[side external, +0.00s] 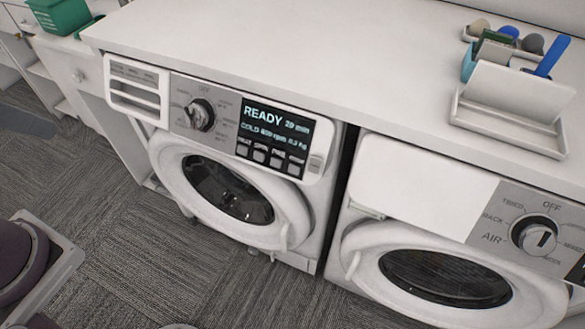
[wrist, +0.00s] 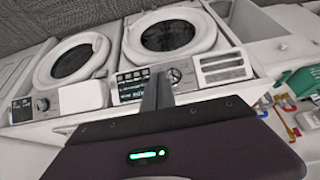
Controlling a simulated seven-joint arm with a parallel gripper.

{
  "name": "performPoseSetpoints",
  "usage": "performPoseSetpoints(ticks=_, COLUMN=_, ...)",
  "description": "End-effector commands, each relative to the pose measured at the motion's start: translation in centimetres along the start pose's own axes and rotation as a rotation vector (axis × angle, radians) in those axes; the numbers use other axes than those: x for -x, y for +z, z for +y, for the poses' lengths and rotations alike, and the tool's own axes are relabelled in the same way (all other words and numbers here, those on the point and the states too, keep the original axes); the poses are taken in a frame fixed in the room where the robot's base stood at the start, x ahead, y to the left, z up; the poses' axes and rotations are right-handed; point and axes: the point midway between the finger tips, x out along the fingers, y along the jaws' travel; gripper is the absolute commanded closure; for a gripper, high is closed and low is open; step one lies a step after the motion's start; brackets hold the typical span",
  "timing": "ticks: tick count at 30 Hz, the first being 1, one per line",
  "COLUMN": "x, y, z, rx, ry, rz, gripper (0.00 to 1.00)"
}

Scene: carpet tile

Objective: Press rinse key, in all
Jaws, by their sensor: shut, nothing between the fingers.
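The left washing machine (side external: 318,200) has a dark display (side external: 275,125) reading "READY" with "COLD" below it. A row of several small grey keys (side external: 268,157) lies under the display. Their labels are too small to read, so I cannot tell which is the rinse key. The display panel also shows in the wrist view (wrist: 132,84), seen from the other side. My gripper (wrist: 158,78) is shut and empty, its fingers pointing toward the machine front beside the panel and knob. I cannot tell the gap to the panel. My gripper is not seen in the side view.
A round knob (side external: 199,115) and a drawer front (side external: 135,93) sit left of the display. A second machine (side external: 420,190) with its own knob (side external: 534,236) stands to the right. A white holder with brushes (side external: 512,100) and a green container (side external: 62,48) are on the counters. Carpet lies in front.

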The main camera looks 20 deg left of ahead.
Motion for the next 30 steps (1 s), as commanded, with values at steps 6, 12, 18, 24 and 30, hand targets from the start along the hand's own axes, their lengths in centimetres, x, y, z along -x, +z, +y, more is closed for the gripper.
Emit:
performPoseSetpoints(ticks=6, x=0.0, y=0.0, z=0.0, rx=0.000, ry=0.000, rz=0.000, gripper=1.00)
performPoseSetpoints(ticks=12, x=-0.4, y=-0.5, z=0.1, rx=-0.008, ry=-0.001, rz=-0.003, gripper=1.00)
performPoseSetpoints(ticks=18, x=-5.6, y=-5.4, z=2.2, rx=-0.102, ry=0.013, rz=-0.003, gripper=1.00)
performPoseSetpoints(ticks=24, x=-13.4, y=-8.6, z=7.5, rx=-0.217, ry=0.103, rz=0.009, gripper=1.00)
performPoseSetpoints(ticks=30, x=-20.5, y=-7.6, z=14.2, rx=-0.289, ry=0.248, rz=0.005, gripper=1.00)
